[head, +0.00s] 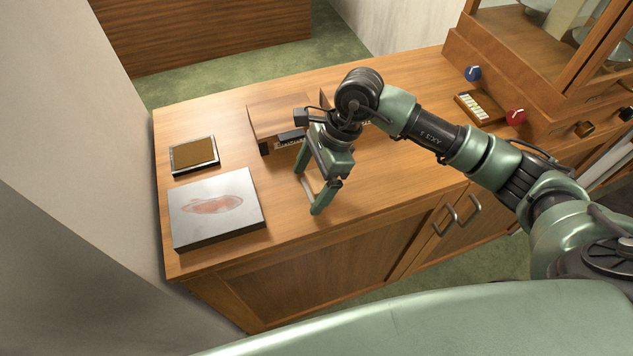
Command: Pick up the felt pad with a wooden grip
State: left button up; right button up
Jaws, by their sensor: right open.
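My right gripper (308,191) is open above the front middle of the wooden counter, pointing down, with its two green fingers apart. A small piece with a pale edge and a wooden-brown part (315,182) shows between and behind the fingers. It may be the felt pad with the wooden grip, but the fingers and the gripper body hide much of it. I cannot tell whether the fingers touch it. My left gripper is not in view.
On the counter (375,190), a grey slab (185,220) with a pink smear lies front left, with a framed brown pad (196,153) behind it. A wooden box (270,118) stands behind my gripper. A small tray (478,107), a blue knob (472,73) and a red knob (516,117) are right.

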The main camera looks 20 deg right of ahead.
aim_at(310, 182)
jog(key=c, duration=1.5)
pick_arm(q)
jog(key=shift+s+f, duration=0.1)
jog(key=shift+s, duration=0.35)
pick_arm(e)
jog(key=shift+r, duration=0.1)
